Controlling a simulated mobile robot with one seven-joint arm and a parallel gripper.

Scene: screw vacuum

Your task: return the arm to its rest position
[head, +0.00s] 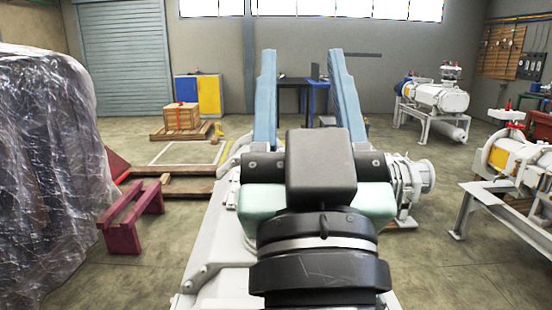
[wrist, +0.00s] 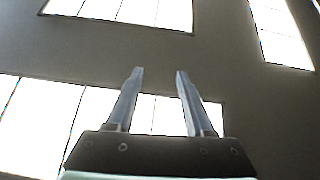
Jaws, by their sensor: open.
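My gripper (head: 302,95) shows in the middle of the head view. Its two long blue-grey fingers point up and stand wide apart with nothing between them. In the wrist view my gripper (wrist: 158,75) is also open and empty, with the wall and bright windows behind it. My black wrist and pale green gripper body fill the lower middle of the head view and hide part of the white machine behind them.
A plastic-wrapped load (head: 50,180) stands close at left, beside a dark red stand (head: 132,215). White pump machines (head: 436,97) stand at right, with a metal frame (head: 500,205). A wooden crate (head: 181,117) sits farther back. Floor at left centre is partly clear.

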